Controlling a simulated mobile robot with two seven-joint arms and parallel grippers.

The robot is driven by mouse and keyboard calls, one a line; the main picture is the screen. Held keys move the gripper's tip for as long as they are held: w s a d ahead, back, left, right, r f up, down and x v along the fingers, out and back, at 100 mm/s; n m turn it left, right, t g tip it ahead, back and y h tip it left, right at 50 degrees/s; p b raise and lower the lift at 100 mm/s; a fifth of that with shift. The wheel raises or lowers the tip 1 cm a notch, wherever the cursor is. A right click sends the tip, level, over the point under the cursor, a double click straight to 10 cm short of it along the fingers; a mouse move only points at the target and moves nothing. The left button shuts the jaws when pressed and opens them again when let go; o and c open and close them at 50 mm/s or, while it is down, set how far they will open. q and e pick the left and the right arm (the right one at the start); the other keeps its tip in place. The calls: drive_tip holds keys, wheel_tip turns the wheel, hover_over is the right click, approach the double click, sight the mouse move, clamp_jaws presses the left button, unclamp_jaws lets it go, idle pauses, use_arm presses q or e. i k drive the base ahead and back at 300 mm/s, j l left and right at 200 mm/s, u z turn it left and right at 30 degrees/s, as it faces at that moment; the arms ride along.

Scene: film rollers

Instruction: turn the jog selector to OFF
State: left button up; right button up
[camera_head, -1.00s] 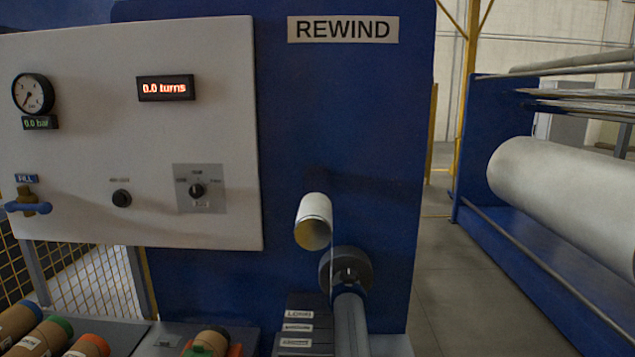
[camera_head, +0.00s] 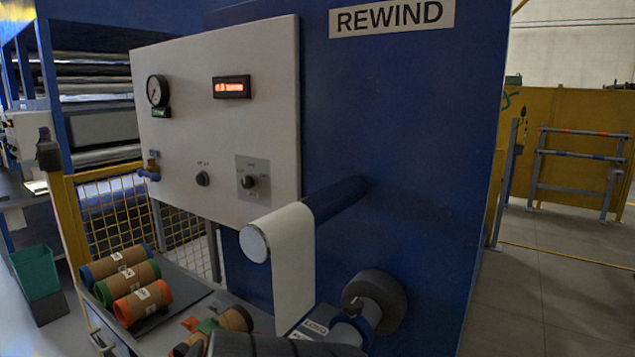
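The jog selector (camera_head: 249,181) is a small black knob on a grey square plate, at the lower right of the white control panel (camera_head: 185,55). The lettering around it is too small to read, and I cannot tell which position the knob points to. Neither of my grippers shows in the head view, and nothing is seen touching the selector.
A white-covered roller (camera_head: 285,245) and a dark hub (camera_head: 375,300) stick out from the blue REWIND machine (camera_head: 400,120), right of and below the panel. Open floor (camera_head: 560,290) lies to the right.

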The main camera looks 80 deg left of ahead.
sight(248, 181)
drive_tip(key=i+u, duration=0.1)
drive_tip(key=u, duration=0.35)
drive_tip(key=i+u, duration=0.15)
drive_tip(key=u, duration=0.25)
drive_tip(key=i+u, duration=0.1)
drive_tip(key=u, duration=0.35)
drive_tip(key=l+u, duration=0.15)
drive_tip(key=u, duration=0.25)
drive_tip(key=i+l+u, duration=0.1)
drive_tip(key=u, duration=0.3)
drive_tip(key=i+l+u, duration=0.15)
drive_tip(key=u, duration=0.3)
drive_tip(key=i+l+u, duration=0.2)
drive_tip(key=u, duration=0.2)
drive_tip(key=i+l+u, duration=0.1)
drive_tip(key=u, duration=0.35)
drive_tip(key=l, duration=0.1)
